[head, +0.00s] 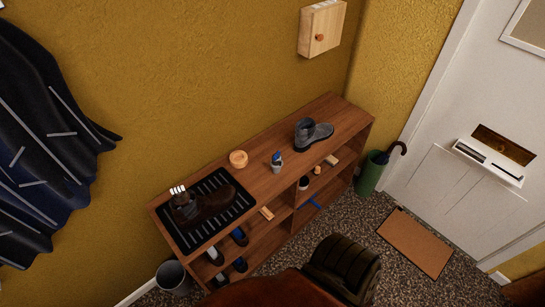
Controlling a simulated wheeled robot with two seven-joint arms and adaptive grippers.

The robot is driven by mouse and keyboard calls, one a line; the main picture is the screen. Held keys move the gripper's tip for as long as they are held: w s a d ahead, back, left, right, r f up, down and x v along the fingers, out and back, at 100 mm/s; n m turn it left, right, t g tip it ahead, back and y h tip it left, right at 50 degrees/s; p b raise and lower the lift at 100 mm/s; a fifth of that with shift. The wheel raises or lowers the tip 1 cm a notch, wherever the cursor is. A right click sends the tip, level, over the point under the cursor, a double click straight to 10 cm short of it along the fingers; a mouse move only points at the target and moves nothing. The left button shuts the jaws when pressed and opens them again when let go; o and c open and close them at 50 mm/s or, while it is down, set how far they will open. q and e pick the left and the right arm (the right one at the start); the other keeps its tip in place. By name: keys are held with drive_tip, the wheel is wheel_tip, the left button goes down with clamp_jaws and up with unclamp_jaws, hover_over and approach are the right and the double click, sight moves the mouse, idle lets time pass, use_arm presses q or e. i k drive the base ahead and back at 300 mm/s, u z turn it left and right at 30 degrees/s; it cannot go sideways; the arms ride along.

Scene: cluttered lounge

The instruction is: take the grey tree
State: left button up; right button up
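I cannot make out a grey tree for certain. A grey ankle boot (312,133) stands on the right part of the wooden shoe bench (258,183). A brown shoe or boot (205,206) rests on a black ribbed tray (178,229) at the bench's left end. A small pale ridged piece (178,190) shows at the brown shoe's back; I cannot tell what it is. Neither of my grippers is in view.
On the bench top are a round wooden tin (238,159) and a small grey-and-blue container (277,163). Shoes fill the lower shelves. A green umbrella stand (371,174), a doormat (415,242), a grey bin (173,277) and a dark ribbed object (343,265) stand around it.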

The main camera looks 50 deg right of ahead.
sight(276, 165)
drive_tip(key=z, duration=3.1)
drive_tip(key=i, duration=0.9)
drive_tip(key=u, duration=2.55)
